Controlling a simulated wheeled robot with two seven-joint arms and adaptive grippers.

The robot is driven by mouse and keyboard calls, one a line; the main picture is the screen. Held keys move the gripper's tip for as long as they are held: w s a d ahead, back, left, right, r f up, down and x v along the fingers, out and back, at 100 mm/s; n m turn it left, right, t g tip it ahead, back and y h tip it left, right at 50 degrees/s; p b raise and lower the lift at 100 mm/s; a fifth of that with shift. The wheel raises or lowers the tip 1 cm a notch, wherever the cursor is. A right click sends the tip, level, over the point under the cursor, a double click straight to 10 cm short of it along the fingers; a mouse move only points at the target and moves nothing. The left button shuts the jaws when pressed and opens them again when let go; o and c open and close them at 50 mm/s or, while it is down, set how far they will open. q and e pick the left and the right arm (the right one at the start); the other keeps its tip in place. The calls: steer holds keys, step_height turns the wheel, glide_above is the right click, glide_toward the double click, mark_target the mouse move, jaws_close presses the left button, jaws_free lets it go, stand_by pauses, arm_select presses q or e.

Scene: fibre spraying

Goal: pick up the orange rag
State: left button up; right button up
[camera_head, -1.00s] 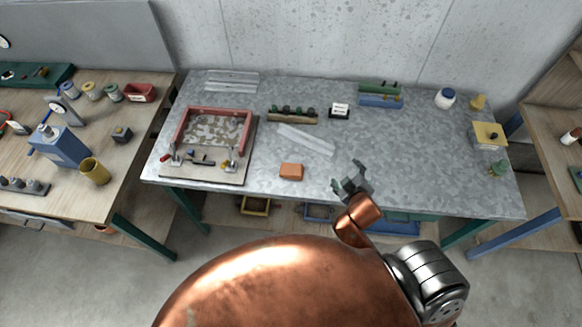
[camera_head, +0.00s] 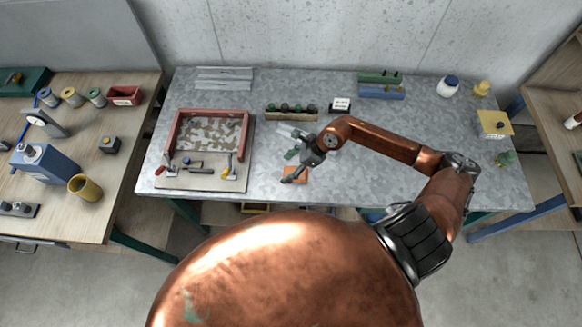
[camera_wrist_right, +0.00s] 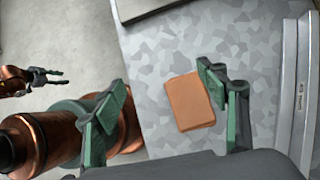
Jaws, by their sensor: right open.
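The orange rag (camera_head: 299,175) lies flat as a small folded rectangle near the front edge of the grey metal table, partly hidden by my right gripper in the head view. My right gripper (camera_head: 290,168) is open and empty above it. In the right wrist view the rag (camera_wrist_right: 188,102) shows between the open green fingers (camera_wrist_right: 160,85), close to the right finger. I cannot tell whether that finger touches it. My left gripper (camera_wrist_right: 47,78) shows small at the left of the right wrist view, its fingers apart and empty; the head view does not show it.
A red-framed mould board (camera_head: 245,150) lies left of the rag. A rack of dark knobs (camera_head: 290,111), a white label block (camera_head: 340,105) and a blue block (camera_head: 382,92) stand behind. The table's right half is mostly clear beneath my right arm.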

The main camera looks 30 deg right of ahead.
steer(key=h, duration=0.2)
glide_above(293, 171)
steer(key=s+d, duration=0.2)
step_height(293, 171, down, 2)
steer(key=shift+f+n+g, duration=0.1)
steer(key=shift+n+g, duration=0.3)
steer(key=shift+w+a+f, duration=0.1)
steer(key=shift+f, duration=0.65)
steer(key=shift+w+a+f+p, duration=0.1)
steer(key=shift+a+f+p, duration=0.05)
steer(key=shift+f+p, duration=0.25)
steer(key=p+x, duration=0.1)
steer(key=x, duration=0.3)
steer(key=shift+w+a+p, duration=0.1)
steer(key=shift+a+p, duration=0.05)
steer(key=shift+p, duration=0.25)
steer(key=shift+a+f, duration=0.1)
steer(key=shift+f, duration=0.25)
steer(key=shift+w+f, duration=0.1)
steer(key=shift+f, duration=0.05)
steer(key=shift+c, duration=0.5)
steer(key=c, duration=1.1)
